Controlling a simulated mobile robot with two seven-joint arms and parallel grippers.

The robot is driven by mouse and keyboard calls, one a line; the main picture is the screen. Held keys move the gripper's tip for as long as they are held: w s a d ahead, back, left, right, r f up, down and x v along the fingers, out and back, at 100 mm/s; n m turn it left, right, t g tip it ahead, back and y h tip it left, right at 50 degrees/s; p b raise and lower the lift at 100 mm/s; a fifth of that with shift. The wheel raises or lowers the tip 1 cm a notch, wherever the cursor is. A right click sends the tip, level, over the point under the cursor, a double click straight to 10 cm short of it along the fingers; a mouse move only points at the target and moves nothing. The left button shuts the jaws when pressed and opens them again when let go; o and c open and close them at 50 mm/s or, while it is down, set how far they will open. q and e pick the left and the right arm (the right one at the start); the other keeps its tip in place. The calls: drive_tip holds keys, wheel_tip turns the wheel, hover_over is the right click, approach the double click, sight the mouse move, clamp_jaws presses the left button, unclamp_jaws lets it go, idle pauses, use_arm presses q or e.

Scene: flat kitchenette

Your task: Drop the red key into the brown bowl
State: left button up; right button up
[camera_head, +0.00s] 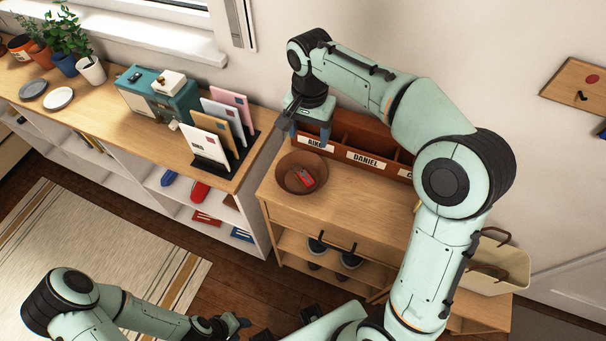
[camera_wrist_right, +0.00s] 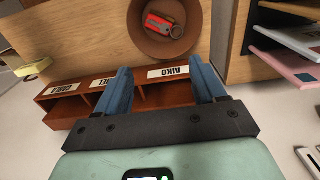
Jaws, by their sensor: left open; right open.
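The red key (camera_head: 306,179) lies inside the brown bowl (camera_head: 284,184), which stands on the wooden cabinet top in the head view. In the right wrist view the red key (camera_wrist_right: 159,24) shows with a metal ring, lying in the bowl (camera_wrist_right: 192,44). My right gripper (camera_head: 309,143) is open and empty, above the name-labelled organizer just behind the bowl. In the right wrist view its two blue fingers (camera_wrist_right: 162,82) are spread apart, with nothing between them. My left gripper (camera_head: 240,322) is low at the bottom of the head view, away from the bowl, open and empty.
A brown organizer (camera_head: 366,137) with name labels stands at the back of the cabinet (camera_head: 338,208). A shelf at left holds a teal box (camera_head: 165,98), a letter rack (camera_head: 207,165), plates and potted plants. The cabinet top right of the bowl is clear.

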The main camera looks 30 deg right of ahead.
wheel_tip(320, 180, up, 6)
drive_tip(key=p, duration=0.1)
idle(0.6)
